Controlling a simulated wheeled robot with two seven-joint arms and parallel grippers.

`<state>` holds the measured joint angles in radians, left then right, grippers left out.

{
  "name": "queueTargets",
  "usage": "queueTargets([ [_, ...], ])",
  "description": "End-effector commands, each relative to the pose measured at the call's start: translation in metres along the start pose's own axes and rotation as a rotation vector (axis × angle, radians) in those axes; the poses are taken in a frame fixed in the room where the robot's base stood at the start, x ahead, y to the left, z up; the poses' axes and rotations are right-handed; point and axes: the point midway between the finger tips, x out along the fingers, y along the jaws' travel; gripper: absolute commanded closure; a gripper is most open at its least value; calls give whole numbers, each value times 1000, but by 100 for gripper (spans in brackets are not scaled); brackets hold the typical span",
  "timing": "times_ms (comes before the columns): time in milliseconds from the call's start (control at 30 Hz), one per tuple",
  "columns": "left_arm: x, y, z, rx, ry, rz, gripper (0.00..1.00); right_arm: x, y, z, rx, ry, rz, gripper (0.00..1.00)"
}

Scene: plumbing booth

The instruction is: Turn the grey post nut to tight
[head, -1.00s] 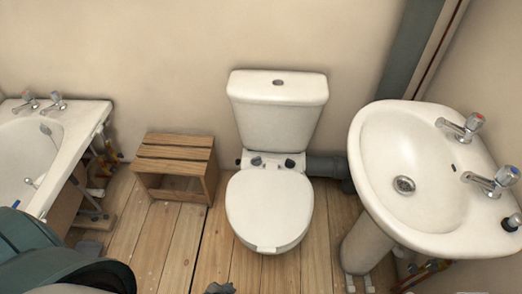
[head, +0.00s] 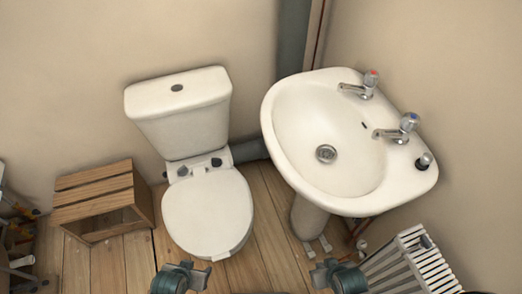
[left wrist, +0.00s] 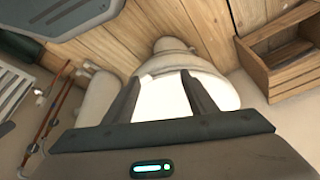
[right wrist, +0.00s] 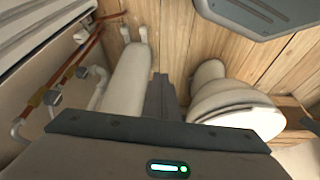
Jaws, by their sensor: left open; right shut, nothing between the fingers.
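I cannot single out the grey post nut for certain. Two small dark grey caps stand at the back of the white toilet (head: 207,215) seat, a left cap (head: 182,171) and a right cap (head: 216,162). My left gripper (head: 194,270) is at the bottom of the head view, in front of the toilet. It is open and empty, and its spread fingers (left wrist: 158,80) show against the toilet in the left wrist view. My right gripper (head: 326,268) is shut and empty, in front of the basin pedestal (head: 306,216). Its closed fingers (right wrist: 160,82) show in the right wrist view.
The white basin (head: 292,125) with two taps overhangs on the right. Under it run copper pipes with valves (right wrist: 75,65). A white radiator (head: 412,262) stands at the lower right. A wooden crate (head: 95,195) sits left of the toilet. Some plank floor (head: 135,265) is clear.

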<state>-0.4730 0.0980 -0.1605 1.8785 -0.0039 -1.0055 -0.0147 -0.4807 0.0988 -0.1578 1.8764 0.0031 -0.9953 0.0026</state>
Motion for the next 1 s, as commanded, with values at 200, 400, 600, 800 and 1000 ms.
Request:
queueTargets([
  [200, -48, -6, -20, 33, -22, -14, 48, -47, 4, -14, 1, -20, 6, 100],
  [400, -84, -11, -36, 93, -48, -34, 48, -81, 7, -20, 2, -44, 11, 100],
  [600, -104, -18, -58, 223, -83, -69, 48, -96, 9, -18, 2, -71, 15, 100],
  [800, -94, -24, -78, 384, -122, -106, 48, -78, 9, -8, 1, -89, 14, 100],
  [1000, -71, -30, -100, 559, -158, -143, 48, -47, 7, 7, -1, -101, 12, 100],
])
